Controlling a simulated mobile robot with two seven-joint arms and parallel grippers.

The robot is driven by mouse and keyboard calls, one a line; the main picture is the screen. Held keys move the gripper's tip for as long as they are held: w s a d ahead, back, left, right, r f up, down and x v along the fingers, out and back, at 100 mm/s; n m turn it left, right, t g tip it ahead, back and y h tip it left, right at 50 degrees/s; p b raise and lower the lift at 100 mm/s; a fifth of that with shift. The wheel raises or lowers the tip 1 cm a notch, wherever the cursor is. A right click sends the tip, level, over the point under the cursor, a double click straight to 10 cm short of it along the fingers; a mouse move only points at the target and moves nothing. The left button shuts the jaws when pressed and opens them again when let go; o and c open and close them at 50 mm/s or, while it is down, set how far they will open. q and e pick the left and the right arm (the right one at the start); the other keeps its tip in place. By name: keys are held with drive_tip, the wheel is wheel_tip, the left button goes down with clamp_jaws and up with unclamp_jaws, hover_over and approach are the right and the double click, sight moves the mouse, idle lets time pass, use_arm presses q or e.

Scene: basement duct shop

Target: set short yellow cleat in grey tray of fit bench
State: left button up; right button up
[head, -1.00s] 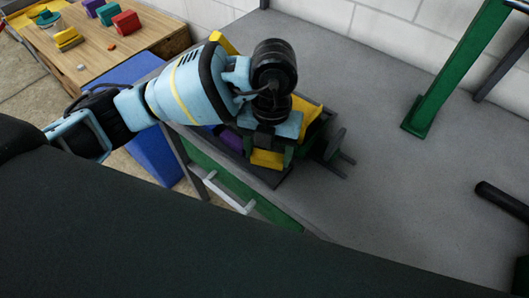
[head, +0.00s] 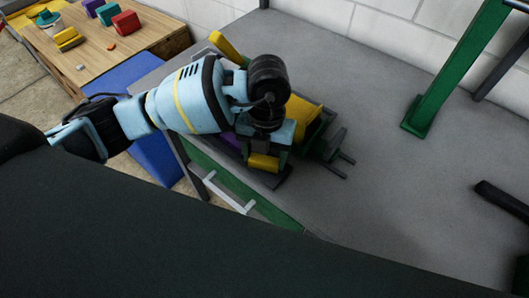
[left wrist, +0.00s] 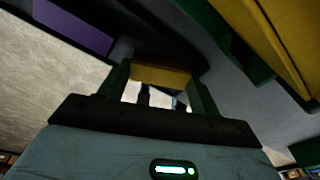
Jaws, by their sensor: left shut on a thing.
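The short yellow cleat (head: 263,162) is between the fingers of my left gripper (head: 264,155), which is shut on it. In the left wrist view the cleat (left wrist: 162,76) spans the two green fingertips (left wrist: 160,80). The gripper is over a dark grey tray (head: 278,181) near the bench's front edge. My wrist and the gripper hide much of the tray. I cannot tell whether the cleat touches the tray floor. My right gripper is not in view.
A purple piece (left wrist: 72,26) and a large yellow piece with green parts (head: 303,112) are close to the gripper. A dark pronged fixture (head: 335,150) stands to the right. A green post (head: 428,100) stands farther right, with bare grey bench (head: 390,190) between.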

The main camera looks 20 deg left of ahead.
use_arm(q)
drive_tip(key=o, duration=1.1)
drive_tip(key=shift+c, duration=0.2)
wheel_tip(320, 180, up, 12)
drive_tip(key=w, duration=0.1)
drive_tip(key=shift+w+p, duration=0.2)
drive_tip(key=shift+p, duration=0.15)
drive_tip(key=shift+r, duration=0.1)
